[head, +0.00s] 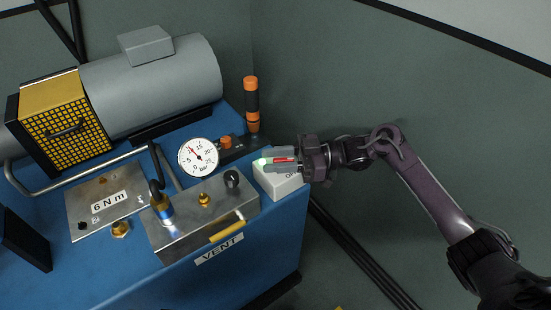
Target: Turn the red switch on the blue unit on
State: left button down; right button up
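The blue unit (278,234) fills the lower left of the head view. A small white box (269,182) sits at its right corner, with dark lettering partly hidden by my gripper. A red part (285,160), which looks like the switch, shows between the grey fingers of my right gripper (275,161). A pale green glow (262,161) shows at the fingertips. The gripper comes from the right, just over the box. I cannot tell whether the fingers touch the red part or how the switch stands. My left gripper is not in view.
A steel block with a yellow lever (227,231), a pressure gauge (198,157) and an upright orange-black handle (251,104) stand left of the box. A grey cylinder (160,82) lies behind. Free room is to the right, before the grey-green wall.

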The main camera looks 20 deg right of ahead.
jog(key=d, duration=0.4)
jog(key=s+d, duration=0.1)
jog(key=d, duration=0.2)
jog(key=shift+b, duration=0.35)
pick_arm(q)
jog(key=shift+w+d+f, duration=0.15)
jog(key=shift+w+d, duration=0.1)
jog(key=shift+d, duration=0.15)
pick_arm(e)
jog(key=shift+s+d, duration=0.1)
jog(key=shift+d, duration=0.25)
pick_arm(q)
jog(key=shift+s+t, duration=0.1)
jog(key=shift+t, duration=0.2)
